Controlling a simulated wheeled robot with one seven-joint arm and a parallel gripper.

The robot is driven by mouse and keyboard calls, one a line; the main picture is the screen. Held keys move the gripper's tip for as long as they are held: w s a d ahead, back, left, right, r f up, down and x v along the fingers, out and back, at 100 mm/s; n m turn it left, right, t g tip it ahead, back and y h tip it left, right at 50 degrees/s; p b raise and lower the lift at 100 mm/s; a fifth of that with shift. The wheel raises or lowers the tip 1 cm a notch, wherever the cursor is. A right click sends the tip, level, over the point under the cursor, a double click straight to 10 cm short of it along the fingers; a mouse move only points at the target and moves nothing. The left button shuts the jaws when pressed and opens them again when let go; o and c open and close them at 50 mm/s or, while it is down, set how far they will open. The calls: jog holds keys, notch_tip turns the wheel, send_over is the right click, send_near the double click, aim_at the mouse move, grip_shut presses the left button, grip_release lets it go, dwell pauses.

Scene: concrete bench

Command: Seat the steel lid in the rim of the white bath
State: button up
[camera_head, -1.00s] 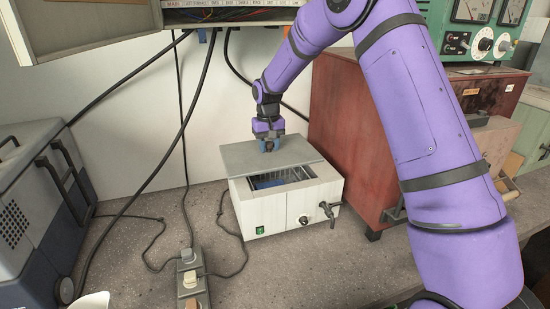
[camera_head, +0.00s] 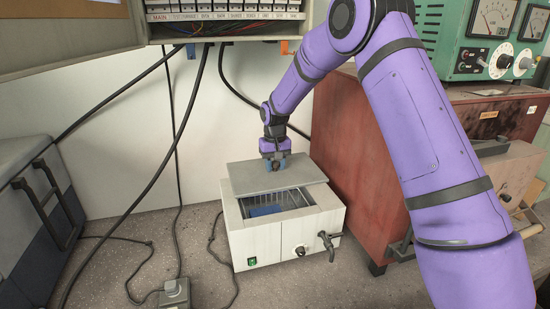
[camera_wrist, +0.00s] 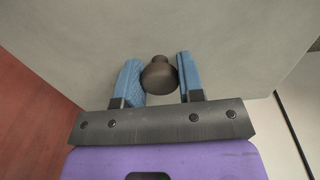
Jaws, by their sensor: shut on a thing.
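The steel lid (camera_head: 262,181) is a flat grey plate with a dark round knob (camera_wrist: 158,75) on top. My gripper (camera_head: 275,163) is shut on the knob, with a blue finger on either side in the wrist view. The lid is over the back part of the white bath (camera_head: 272,240), set back from its front rim. The front of the opening shows, with a wire rack and something blue inside. The lid hides the back rim, and I cannot tell whether it touches the bath.
A rust-red cabinet (camera_head: 350,150) stands close to the right of the bath. A tap (camera_head: 328,243) sticks out at its front right. A blue-grey case (camera_head: 25,215) is at the left. Black cables (camera_head: 190,110) hang behind, and a power strip (camera_head: 175,293) lies on the bench.

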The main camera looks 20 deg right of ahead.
notch_tip(320, 180, down, 7)
dwell(0.6)
jog(key=shift+f, duration=1.5)
dwell(1.2)
jog(key=o, duration=1.7)
jog(key=shift+r, duration=0.1)
jog(key=shift+r, duration=4.4)
